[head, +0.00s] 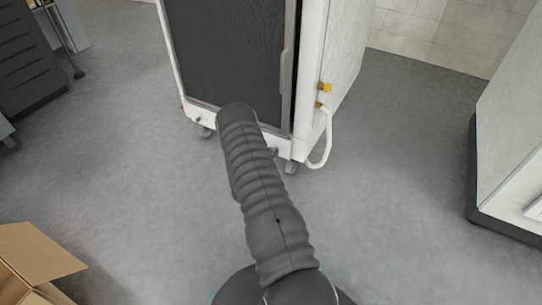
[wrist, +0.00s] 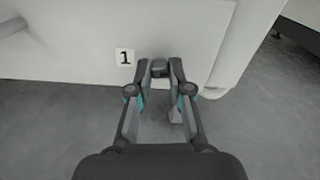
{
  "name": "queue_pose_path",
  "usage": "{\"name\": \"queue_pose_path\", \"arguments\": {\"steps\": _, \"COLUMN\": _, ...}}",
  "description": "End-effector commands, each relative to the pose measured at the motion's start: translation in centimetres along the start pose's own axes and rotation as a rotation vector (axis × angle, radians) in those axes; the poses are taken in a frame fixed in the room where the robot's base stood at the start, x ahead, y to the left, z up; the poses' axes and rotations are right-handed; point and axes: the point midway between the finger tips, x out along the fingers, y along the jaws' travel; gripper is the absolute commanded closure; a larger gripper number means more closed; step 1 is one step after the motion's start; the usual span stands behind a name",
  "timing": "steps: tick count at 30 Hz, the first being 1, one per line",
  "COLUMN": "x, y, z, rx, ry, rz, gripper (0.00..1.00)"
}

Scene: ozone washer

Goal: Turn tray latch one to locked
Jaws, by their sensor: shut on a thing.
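Tray latch one (wrist: 159,66) is a small dark grey piece on the lower front of a white panel, just right of a label marked "1" (wrist: 125,57) in the wrist view. My gripper (wrist: 160,70) is shut on it, with a fingertip on either side. The latch's shape and turn angle are mostly hidden between the fingertips, so I cannot tell its setting. In the head view my arm reaches toward the bottom of the white cabinet with a dark door (head: 228,50) and hides the gripper and latch.
Yellow fittings (head: 325,87) and a white looped hose (head: 326,150) stick out at the cabinet's right side. An open cardboard box (head: 42,262) is at lower left. A white unit (head: 515,140) stands at right. The grey floor between them is clear.

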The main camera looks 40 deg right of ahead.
Motion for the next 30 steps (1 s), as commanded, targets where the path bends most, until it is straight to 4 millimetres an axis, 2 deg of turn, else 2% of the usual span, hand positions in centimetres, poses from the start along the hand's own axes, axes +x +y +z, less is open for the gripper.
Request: {"name": "queue_pose_path", "arguments": {"steps": 30, "x": 0.09, "y": -0.2, "z": -0.07, "rx": -0.939, "ry": 0.003, "rz": -0.005, "gripper": 1.0}}
